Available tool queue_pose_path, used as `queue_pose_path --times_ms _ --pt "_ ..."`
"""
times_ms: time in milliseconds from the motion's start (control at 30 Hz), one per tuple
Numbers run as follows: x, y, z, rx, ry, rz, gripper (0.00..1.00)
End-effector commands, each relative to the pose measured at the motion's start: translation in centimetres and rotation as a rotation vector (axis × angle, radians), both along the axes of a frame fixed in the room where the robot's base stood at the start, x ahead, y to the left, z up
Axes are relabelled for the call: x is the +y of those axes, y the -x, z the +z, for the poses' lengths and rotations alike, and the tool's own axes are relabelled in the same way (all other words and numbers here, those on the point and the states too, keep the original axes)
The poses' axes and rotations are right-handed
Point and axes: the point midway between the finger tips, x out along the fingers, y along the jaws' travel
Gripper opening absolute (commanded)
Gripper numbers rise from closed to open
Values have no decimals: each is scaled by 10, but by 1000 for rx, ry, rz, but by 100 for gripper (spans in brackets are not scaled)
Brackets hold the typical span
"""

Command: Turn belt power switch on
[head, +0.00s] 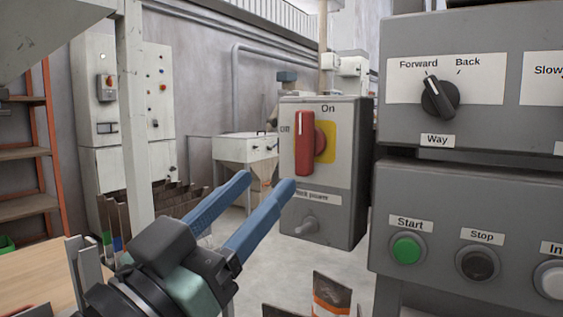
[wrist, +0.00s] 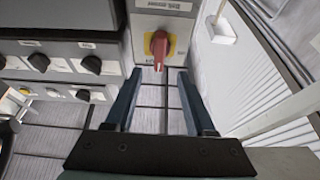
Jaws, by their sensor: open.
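The belt power switch is a grey box with a red handle (head: 304,144) on a yellow plate (head: 329,141). The handle stands upright, with a white line on its upper part. "On" is printed above it and "Off" to its left. The lower label is partly hidden by a finger. My gripper (head: 268,181) is open and empty, with blue fingers, in front of the box and below the handle. In the wrist view the red handle (wrist: 158,46) lies just beyond the gap between the fingertips (wrist: 159,73), apart from them.
A grey control panel (head: 470,185) with a Forward/Back knob (head: 439,97), a green Start button (head: 406,250) and a Stop button (head: 477,264) stands close on the right. A small lever (head: 307,227) sits low on the switch box. A wooden table (head: 45,272) is at lower left.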

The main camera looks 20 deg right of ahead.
Motion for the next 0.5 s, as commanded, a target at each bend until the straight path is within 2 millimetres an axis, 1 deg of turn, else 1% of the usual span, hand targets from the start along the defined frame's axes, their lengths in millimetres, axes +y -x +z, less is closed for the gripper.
queue_pose_path --times_ms 33,100,200,300,500 --pt "8 5 -4 1 -1 3 55" --pt "15 11 -8 0 0 3 55" --pt "22 16 -12 1 0 2 55" --pt "25 20 -13 0 0 1 55" --pt "26 20 -13 -1 -1 1 55"
